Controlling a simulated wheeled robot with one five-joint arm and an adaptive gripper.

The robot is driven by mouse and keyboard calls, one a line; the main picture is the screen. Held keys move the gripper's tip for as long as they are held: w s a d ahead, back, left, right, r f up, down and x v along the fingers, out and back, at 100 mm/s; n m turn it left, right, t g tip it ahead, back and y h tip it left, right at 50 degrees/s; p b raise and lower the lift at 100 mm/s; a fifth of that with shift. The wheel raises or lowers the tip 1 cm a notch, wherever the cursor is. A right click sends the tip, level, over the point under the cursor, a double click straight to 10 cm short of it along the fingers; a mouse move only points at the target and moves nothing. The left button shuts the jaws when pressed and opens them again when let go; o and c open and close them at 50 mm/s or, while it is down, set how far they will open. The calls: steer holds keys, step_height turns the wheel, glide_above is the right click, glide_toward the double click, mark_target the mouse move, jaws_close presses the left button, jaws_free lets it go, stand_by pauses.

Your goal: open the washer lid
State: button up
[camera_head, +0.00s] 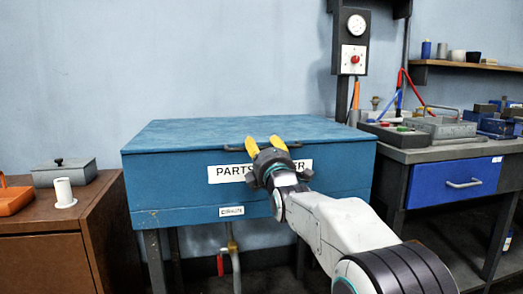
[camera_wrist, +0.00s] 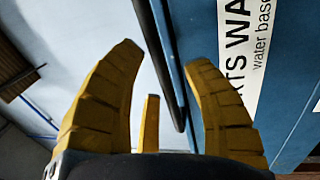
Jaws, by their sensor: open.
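The blue parts washer (camera_head: 160,195) stands in the middle of the head view with its lid (camera_head: 200,132) closed flat. A dark bar handle (camera_head: 232,149) runs along the lid's front edge, above a white label. My gripper (camera_head: 265,144) is at this handle, its yellow fingers open and pointing towards the lid. In the wrist view the dark handle (camera_wrist: 164,50) passes between the tips of my open fingers (camera_wrist: 165,58). I cannot tell whether a finger touches it. The gripper hides part of the label and the handle's middle.
A brown cabinet (camera_head: 60,255) at left holds a grey box (camera_head: 65,172), a white spool (camera_head: 64,193) and an orange tray (camera_head: 14,197). A grey workbench (camera_head: 440,152) with tools stands at right. A dark post with a gauge (camera_head: 356,25) rises behind the washer's right end.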

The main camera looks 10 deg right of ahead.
steer(key=shift+o, duration=0.3)
steer(key=shift+w, duration=0.25)
jaws_close()
stand_by(0.4)
